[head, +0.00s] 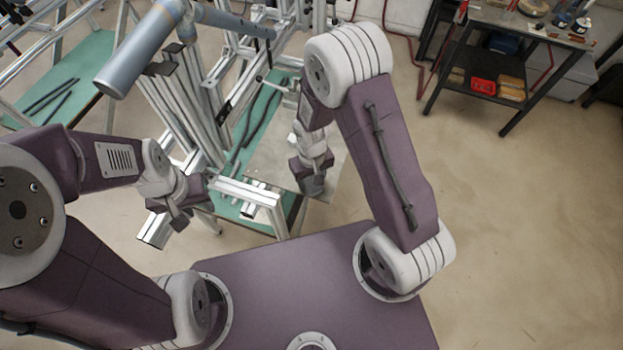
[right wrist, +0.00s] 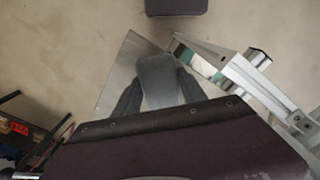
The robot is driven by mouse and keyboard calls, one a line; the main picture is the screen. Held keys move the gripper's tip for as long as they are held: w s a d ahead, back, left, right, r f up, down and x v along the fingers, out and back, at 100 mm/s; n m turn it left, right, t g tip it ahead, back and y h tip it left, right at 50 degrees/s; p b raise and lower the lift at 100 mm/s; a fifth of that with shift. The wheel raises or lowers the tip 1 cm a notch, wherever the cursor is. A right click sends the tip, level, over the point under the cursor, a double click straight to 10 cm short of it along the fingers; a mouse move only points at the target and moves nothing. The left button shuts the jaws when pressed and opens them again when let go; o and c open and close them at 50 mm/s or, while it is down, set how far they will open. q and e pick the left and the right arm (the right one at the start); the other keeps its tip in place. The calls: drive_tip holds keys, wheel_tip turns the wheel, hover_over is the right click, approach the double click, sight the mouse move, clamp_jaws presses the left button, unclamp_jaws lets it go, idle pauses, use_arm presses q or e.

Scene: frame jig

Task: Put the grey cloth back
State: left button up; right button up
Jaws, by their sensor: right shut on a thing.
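The grey cloth (right wrist: 158,78) shows in the right wrist view as a soft grey-blue piece between my right fingers. My right gripper (right wrist: 158,98) is shut on it and holds it over a flat metal plate. In the head view my right gripper (head: 311,182) hangs over the plate at the near right of the frame jig; the cloth is hard to tell from the dark jaws there. My left gripper (head: 170,214) is at the jig's near left corner, beside an aluminium profile, with its jaws apart and nothing seen between them.
The flat metal plate (head: 327,160) lies at the jig's right end. Aluminium profiles (head: 240,190) stand and lie over a green mat (head: 262,122). A dark shelf cart (head: 490,75) with red and tan bins stands at the back right. The floor (head: 520,200) on the right is clear.

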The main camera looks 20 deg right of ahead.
sight(311, 181)
drive_tip(key=o, duration=1.4)
drive_tip(key=shift+f, duration=0.1)
drive_tip(key=shift+o, duration=0.2)
drive_tip(key=shift+r, duration=0.5)
wheel_tip(311, 181, up, 11)
drive_tip(key=s+d+r+m+t, duration=0.1)
drive_tip(key=s+d+r+m, duration=0.1)
drive_tip(key=s+d, duration=0.55)
drive_tip(key=shift+w+a+f+b, duration=0.1)
drive_tip(key=shift+a+f+b, duration=0.05)
drive_tip(key=shift+f+b, duration=1.05)
drive_tip(key=shift+w+a+f+b, duration=0.1)
drive_tip(key=shift+a+f+b, duration=0.05)
drive_tip(key=shift+f+b, duration=1.05)
